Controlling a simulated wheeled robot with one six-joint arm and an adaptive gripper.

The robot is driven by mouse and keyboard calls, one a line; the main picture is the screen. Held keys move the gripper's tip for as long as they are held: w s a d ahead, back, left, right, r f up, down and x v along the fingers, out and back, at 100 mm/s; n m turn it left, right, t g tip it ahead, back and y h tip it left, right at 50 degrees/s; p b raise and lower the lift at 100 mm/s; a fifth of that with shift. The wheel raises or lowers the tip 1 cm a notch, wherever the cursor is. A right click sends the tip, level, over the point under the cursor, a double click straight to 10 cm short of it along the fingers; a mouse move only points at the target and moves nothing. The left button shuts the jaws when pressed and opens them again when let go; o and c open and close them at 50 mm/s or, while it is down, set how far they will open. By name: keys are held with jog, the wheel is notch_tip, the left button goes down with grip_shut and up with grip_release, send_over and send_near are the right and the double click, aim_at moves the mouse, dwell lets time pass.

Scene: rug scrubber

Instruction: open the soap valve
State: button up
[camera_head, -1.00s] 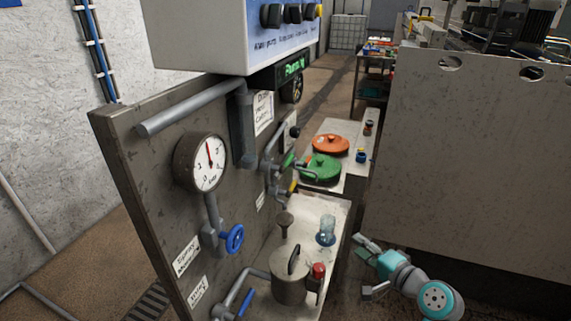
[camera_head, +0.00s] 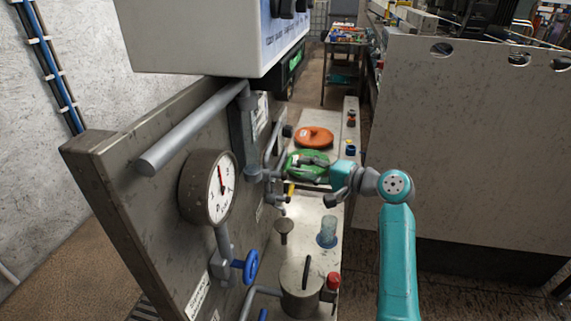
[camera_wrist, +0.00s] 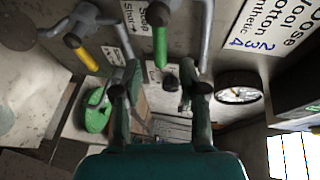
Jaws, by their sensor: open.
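In the wrist view two valve handles stick out from the panel: a green handle (camera_wrist: 160,50) near the middle top and a yellow handle (camera_wrist: 86,59) to its left. In the head view the yellow handle (camera_head: 291,189) shows small at the panel's pipes. My gripper (camera_head: 320,182) is beside the panel, level with these pipes. In the wrist view my gripper (camera_wrist: 154,90) is open and empty, its fingers below the green handle, apart from it.
A green lid (camera_head: 303,172) and an orange lid (camera_head: 314,137) sit behind my gripper. A gauge (camera_head: 207,187), a blue valve wheel (camera_head: 251,266) and a metal pot (camera_head: 300,292) are nearer. A large grey machine side (camera_head: 470,150) stands at the right.

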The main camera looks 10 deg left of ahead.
aim_at(288, 162)
jog(key=x, duration=0.6)
jog(key=shift+w+a+f, duration=0.1)
jog(key=shift+w+a, duration=0.1)
jog(key=shift+a, duration=0.1)
jog(key=shift+c, duration=0.2)
grip_shut()
